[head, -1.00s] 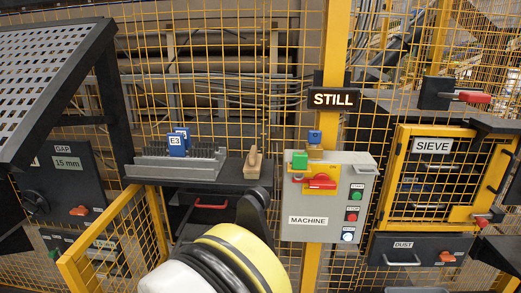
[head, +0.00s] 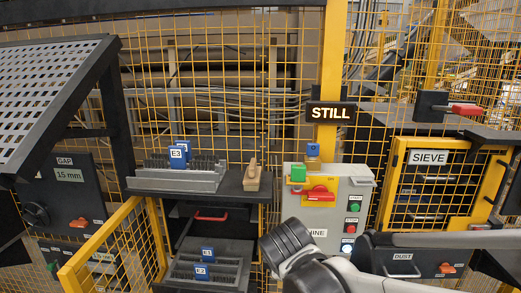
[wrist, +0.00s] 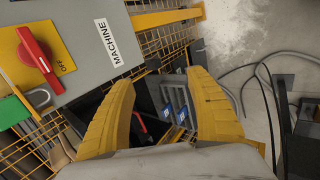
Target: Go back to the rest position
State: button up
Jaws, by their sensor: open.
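My gripper's two yellow fingers (wrist: 156,88) show in the wrist view, spread wide with nothing held between them. Beyond the gap, lower down, are blue-tagged racks (wrist: 175,103) and a red handle (wrist: 138,126). The grey machine box (wrist: 86,35), with its red switch (wrist: 36,50) beside the word OFF, is close at the upper left of the wrist view. In the head view my grey arm crosses the lower right in front of the machine box (head: 295,205). My fingers cannot be made out there.
A grey rack with an E3 tag (head: 178,152) and a wooden-handled brush (head: 252,174) stand on the black shelf (head: 230,191). Further blue-tagged racks (head: 205,272) sit below. The sign (head: 331,113) reads STILL. The SIEVE cabinet (head: 430,157) and yellow mesh fence stand right.

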jog(key=s+d+r+m+y, duration=0.1)
jog(key=s+d+m, duration=1.1)
jog(key=s+m, duration=0.3)
jog(key=shift+s+d+m, duration=0.15)
jog(key=shift+s+m, duration=0.25)
jog(key=shift+s, duration=0.35)
jog(key=shift+r, duration=0.1)
